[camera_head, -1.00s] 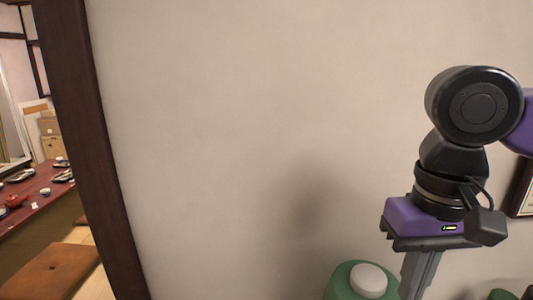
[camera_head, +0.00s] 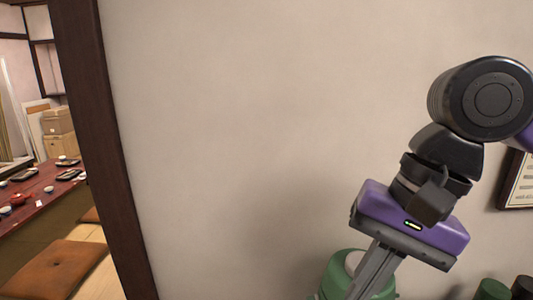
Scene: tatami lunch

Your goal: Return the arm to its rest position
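My arm shows at the right, bent at a black joint, with the purple and black gripper (camera_head: 372,272) hanging below it. Its grey fingers point down and to the left and run to the bottom edge of the view. They overlap in this view, so I cannot tell whether they are open or shut. I see nothing held, but the fingertips are not clearly visible.
Another green thing (camera_head: 494,290) and a dark one (camera_head: 522,287) stand at lower right. A framed sheet (camera_head: 518,182) hangs on the plain wall (camera_head: 250,130). A dark post (camera_head: 100,150) borders the tatami room.

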